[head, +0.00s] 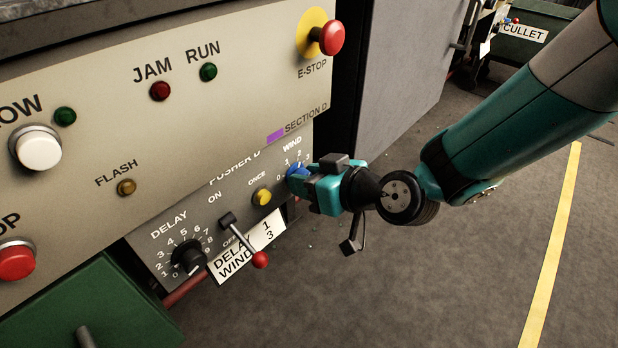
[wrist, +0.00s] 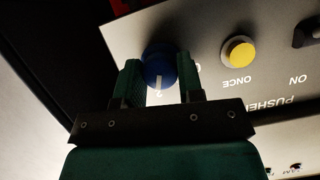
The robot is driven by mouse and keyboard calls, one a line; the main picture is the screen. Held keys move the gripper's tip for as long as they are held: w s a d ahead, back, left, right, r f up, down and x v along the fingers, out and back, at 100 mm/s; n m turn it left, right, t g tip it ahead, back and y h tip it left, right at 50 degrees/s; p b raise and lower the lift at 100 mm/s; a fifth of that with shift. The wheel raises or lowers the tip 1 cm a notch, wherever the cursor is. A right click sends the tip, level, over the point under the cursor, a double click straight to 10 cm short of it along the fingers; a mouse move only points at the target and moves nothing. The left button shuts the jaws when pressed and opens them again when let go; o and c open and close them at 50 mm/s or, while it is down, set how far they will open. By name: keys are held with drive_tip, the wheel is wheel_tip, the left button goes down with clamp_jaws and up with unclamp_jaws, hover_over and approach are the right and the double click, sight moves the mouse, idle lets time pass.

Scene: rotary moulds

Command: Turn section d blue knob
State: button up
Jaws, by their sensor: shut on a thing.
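The blue knob (head: 298,170) is the WIND knob on the grey PUSHER D panel (head: 165,222), under the SECTION D label. Numbers 0 to 3 run around it. My gripper (head: 305,174) is at the knob, coming from the right, and covers part of it. In the wrist view the blue knob (wrist: 159,66) sits between the two green fingers of my gripper (wrist: 160,80), which is shut on it. A white pointer line on the knob points down in that view, towards the 2. A card (head: 248,248) below the panel reads DELAY 1, WIND 3.
A yellow ONCE button (head: 262,196) is close left of the knob. A toggle lever with a red ball (head: 260,260) sticks out, and a black DELAY knob (head: 188,256) is further left. A red E-STOP (head: 331,38) is above. The floor at right is open.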

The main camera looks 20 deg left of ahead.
drive_tip(key=m+g+y, duration=0.1)
drive_tip(key=m, duration=0.2)
drive_tip(key=m+g+y+b, duration=0.1)
drive_tip(key=m+g, duration=0.1)
drive_tip(key=m, duration=0.1)
drive_tip(key=shift+w+d+f, duration=0.1)
drive_tip(key=shift+w, duration=0.05)
idle(0.6)
drive_tip(key=shift+y, duration=0.3)
drive_tip(key=o, duration=0.9)
drive_tip(key=p+v, duration=0.2)
drive_tip(key=v, duration=1.5)
drive_tip(key=shift+w+d+p, duration=0.1)
drive_tip(key=shift+d+p, duration=0.15)
drive_tip(key=shift+p, duration=0.1)
